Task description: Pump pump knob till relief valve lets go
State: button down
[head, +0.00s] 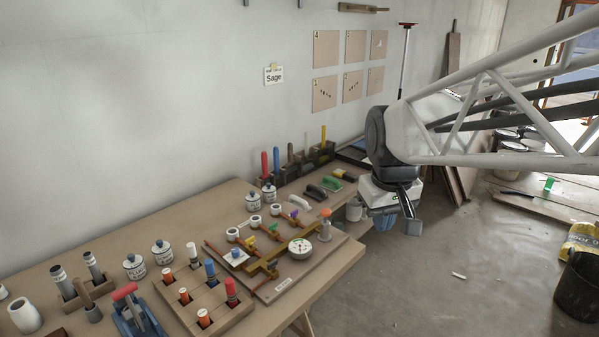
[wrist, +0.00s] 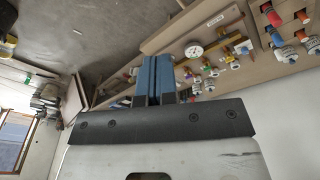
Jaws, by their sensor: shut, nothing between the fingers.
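The pump knob (head: 325,213) is an orange-red cap on a short grey cylinder at the right end of a wooden board (head: 330,255). Brass piping with purple, green, yellow and blue handles runs across the board. I cannot tell which part is the relief valve. My gripper (wrist: 152,78), with blue fingers, is shut and empty. In the head view it hangs right of the pump, apart from it.
Several white jars (head: 162,252) and a wooden rack of colored cylinders (head: 205,305) stand left of the board. Colored-handled tools (head: 265,165) stand along the wall behind. The floor beyond the bench's right edge is mostly clear. A black bucket (head: 580,285) is far right.

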jog(key=w+a+n+g, duration=0.1)
jog(key=w+a+n, duration=0.15)
jog(key=w, duration=1.85)
jog(key=n+g, duration=0.1)
jog(key=n, duration=0.3)
send_over(325, 211)
notch_tip(325, 211, down, 8)
jog(key=f, duration=0.1)
jog(key=shift+w+a+r, duration=0.1)
jog(key=shift+w+a, duration=0.25)
jog(key=shift+w, duration=0.1)
jog(key=f, duration=1.4)
jog(key=shift+s+d, duration=0.25)
jog(key=shift+d, duration=0.1)
jog(key=shift+f, duration=1.6)
jog(key=shift+s, duration=0.1)
